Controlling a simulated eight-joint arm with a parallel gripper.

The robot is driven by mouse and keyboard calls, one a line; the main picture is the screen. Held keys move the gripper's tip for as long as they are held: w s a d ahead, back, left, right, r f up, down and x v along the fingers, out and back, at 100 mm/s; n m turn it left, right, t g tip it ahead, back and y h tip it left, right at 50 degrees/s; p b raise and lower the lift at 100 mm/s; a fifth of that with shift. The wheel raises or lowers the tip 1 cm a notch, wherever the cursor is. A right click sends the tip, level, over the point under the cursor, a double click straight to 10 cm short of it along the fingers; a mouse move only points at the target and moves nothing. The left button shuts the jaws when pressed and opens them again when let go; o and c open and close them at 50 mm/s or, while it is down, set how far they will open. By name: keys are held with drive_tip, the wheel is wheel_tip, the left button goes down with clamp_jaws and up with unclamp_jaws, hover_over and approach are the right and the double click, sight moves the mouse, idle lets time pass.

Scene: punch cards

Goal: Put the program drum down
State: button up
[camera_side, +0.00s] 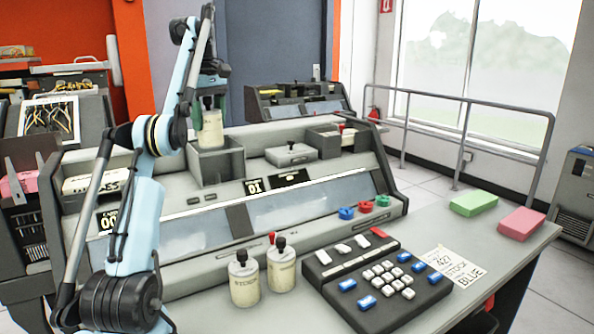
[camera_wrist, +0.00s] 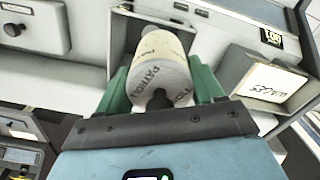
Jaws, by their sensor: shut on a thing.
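My gripper (camera_side: 208,97) is shut on a cream program drum (camera_side: 209,130) with a dark knob on its end. In the side view the drum hangs upright at the open grey bin (camera_side: 217,167) on the console top; its lower end is close to the bin's rim, and I cannot tell whether it touches. In the wrist view the green fingers of my gripper (camera_wrist: 162,88) sit on both sides of the drum (camera_wrist: 158,52), which has print that looks like PAYROLL. Two more drums stand upright on the desk, the left one (camera_side: 244,280) and the right one (camera_side: 281,266).
A second open bin (camera_side: 331,142) is farther right on the console. A cream thing marked WAGES (camera_side: 97,181) lies in the left slot. A keypad (camera_side: 375,285), a handwritten note (camera_side: 447,268), green cards (camera_side: 473,203) and pink cards (camera_side: 521,223) are on the desk.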

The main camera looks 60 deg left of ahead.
drive_tip(key=w+d+m, duration=0.8)
drive_tip(key=w+d, duration=0.2)
drive_tip(key=d, duration=0.4)
drive_tip(key=w+d+f+m, duration=0.2)
drive_tip(key=d+f+m, duration=0.2)
drive_tip(key=d, duration=0.3)
drive_tip(key=w+d+f+m, duration=0.1)
drive_tip(key=d+f+m, duration=0.25)
drive_tip(key=d, duration=0.45)
drive_tip(key=s+d+f+m, duration=0.4)
drive_tip(key=d+f+m, duration=0.35)
drive_tip(key=d, duration=0.35)
drive_tip(key=s+d+f+m, duration=0.2)
drive_tip(key=s+d+m, duration=0.8)
drive_tip(key=s, duration=0.4)
drive_tip(key=shift+n, duration=0.5)
drive_tip(key=shift+w+a+f, duration=1.1)
drive_tip(key=shift+a+f, duration=0.3)
drive_tip(key=shift+f, duration=0.4)
drive_tip(key=shift+w+a+f, duration=1.05)
drive_tip(key=shift+a+f, duration=0.4)
drive_tip(key=shift+f, duration=0.3)
drive_tip(key=shift+w+a+f, duration=1.1)
drive_tip(key=shift+a+f, duration=0.3)
drive_tip(key=shift+f, duration=0.4)
drive_tip(key=shift+f, duration=0.15)
